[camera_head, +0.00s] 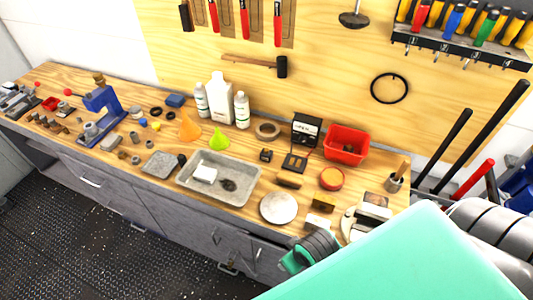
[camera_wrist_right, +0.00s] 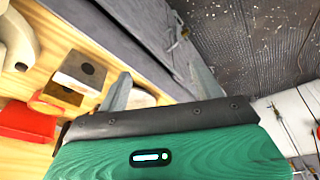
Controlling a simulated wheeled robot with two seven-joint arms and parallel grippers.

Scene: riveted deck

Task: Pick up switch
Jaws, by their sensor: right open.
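I cannot tell for sure which part on the bench is the switch. A small black box (camera_head: 266,155) lies mid-bench in the head view and may be it. The wrist view shows a block with a dark round spot (camera_wrist_right: 80,72) left of my right gripper (camera_wrist_right: 160,82). That gripper is open at the bench's front edge, with nothing seen between its fingers. My arm hides part of the bench's right end. My left gripper is out of view.
A round pale dish (camera_head: 278,207), a red round tin (camera_head: 331,179), a red bin (camera_head: 346,144) and a grey tray (camera_head: 219,196) crowd the wooden bench. A black meter (camera_head: 306,130) stands behind. Tools hang on the wall.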

